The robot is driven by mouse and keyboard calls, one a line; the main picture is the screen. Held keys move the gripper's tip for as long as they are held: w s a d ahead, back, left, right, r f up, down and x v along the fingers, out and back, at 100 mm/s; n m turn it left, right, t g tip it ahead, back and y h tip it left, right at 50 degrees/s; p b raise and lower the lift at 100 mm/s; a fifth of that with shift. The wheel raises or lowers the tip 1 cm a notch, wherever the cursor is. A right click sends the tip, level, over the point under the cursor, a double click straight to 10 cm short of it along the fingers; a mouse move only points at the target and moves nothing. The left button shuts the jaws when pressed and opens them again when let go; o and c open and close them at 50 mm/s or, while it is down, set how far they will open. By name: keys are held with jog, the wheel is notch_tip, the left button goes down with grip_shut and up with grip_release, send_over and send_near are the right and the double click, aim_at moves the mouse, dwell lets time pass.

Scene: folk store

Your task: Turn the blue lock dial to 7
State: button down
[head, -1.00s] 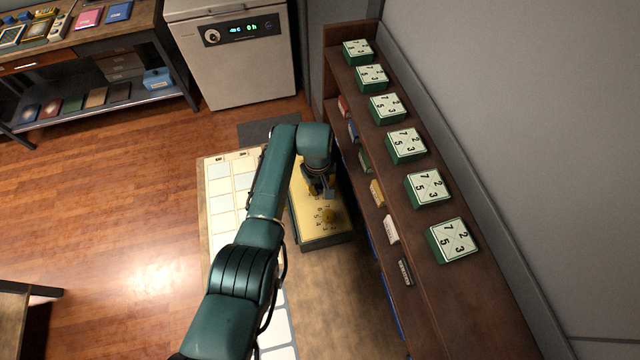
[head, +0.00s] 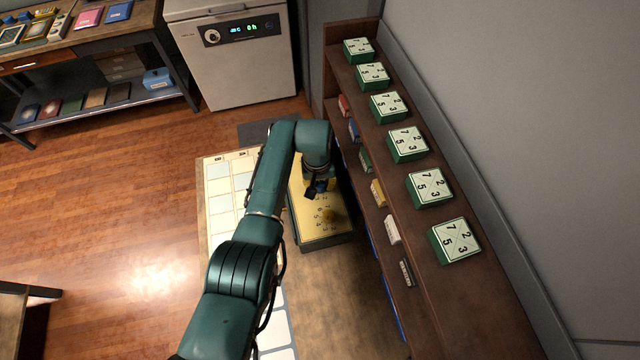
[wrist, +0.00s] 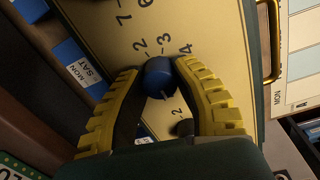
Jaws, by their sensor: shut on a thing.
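The blue lock dial (wrist: 159,76) sits on the cream face of a green-edged box (wrist: 212,28). Printed numbers, among them 7, 2, 3 and 4, lie beyond it in the wrist view. My gripper (wrist: 160,72) is shut on the dial, one yellow finger on each side. A small pale mark shows on the dial's lower side; which number it points to I cannot tell. In the head view my gripper (head: 318,188) is over the upper part of the box (head: 312,227), and hides much of the dial.
A brown shelf (head: 445,290) with several green number blocks stands close on the right. A pale grid board (head: 220,188) lies to the left. The wrist view shows a brass handle (wrist: 274,45) on the box edge.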

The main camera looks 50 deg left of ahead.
aim_at(318, 185)
jog(key=shift+f+m, duration=0.15)
jog(key=shift+m, duration=0.95)
jog(key=c, duration=0.7)
grip_release()
jog(key=shift+r, duration=0.2)
notch_tip(318, 185, up, 12)
jog(key=shift+s+a+f, duration=0.15)
jog(key=shift+s, duration=0.05)
